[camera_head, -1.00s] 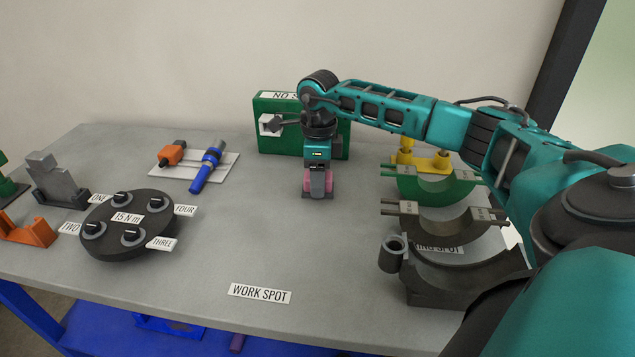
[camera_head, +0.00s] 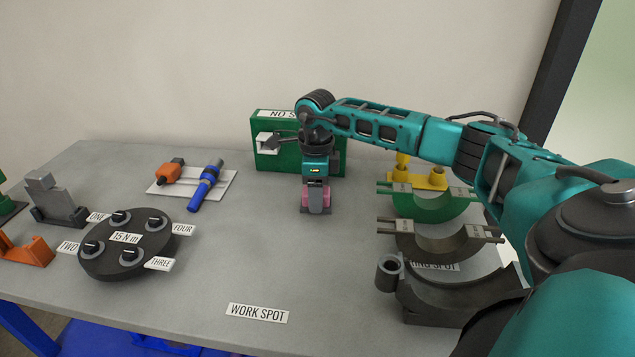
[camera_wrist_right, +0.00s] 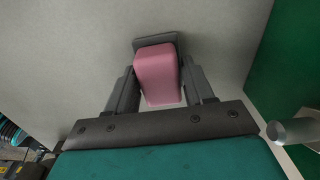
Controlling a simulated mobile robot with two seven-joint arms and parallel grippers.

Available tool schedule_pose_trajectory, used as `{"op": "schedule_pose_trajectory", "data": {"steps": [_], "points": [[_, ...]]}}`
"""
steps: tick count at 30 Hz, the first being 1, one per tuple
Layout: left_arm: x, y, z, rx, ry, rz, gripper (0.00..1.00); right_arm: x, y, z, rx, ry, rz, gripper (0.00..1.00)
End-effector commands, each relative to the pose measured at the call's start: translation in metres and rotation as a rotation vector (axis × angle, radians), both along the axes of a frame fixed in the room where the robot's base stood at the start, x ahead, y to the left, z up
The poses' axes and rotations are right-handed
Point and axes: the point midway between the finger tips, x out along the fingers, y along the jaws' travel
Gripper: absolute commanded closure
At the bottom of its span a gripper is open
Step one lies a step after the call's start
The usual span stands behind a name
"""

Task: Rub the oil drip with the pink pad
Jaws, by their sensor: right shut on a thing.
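The pink pad (camera_wrist_right: 158,75) is held between the fingers of my right gripper (camera_wrist_right: 160,88) in the right wrist view. In the head view my right gripper (camera_head: 316,198) points down, with pink (camera_head: 306,199) showing at its fingers, at or just above the grey table in front of the green box. I cannot tell whether the pad touches the table. No oil drip is visible; the gripper and pad may hide it. My left gripper is not in view.
The green box (camera_head: 268,158) with a white label stands behind the gripper. A dark round block (camera_head: 127,262) with several knobs is at the left. Green and grey half-ring pieces (camera_head: 430,212) stand at the right. The table's middle, behind the WORK SPOT label (camera_head: 258,313), is clear.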

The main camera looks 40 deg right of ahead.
Motion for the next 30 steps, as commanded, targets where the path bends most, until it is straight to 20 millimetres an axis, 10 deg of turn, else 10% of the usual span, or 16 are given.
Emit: {"op": "schedule_pose_trajectory", "data": {"steps": [30], "points": [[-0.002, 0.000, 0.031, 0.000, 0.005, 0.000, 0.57, -0.040, 0.048, -0.001, 0.001, 0.008, 0.005, 0.72]]}}
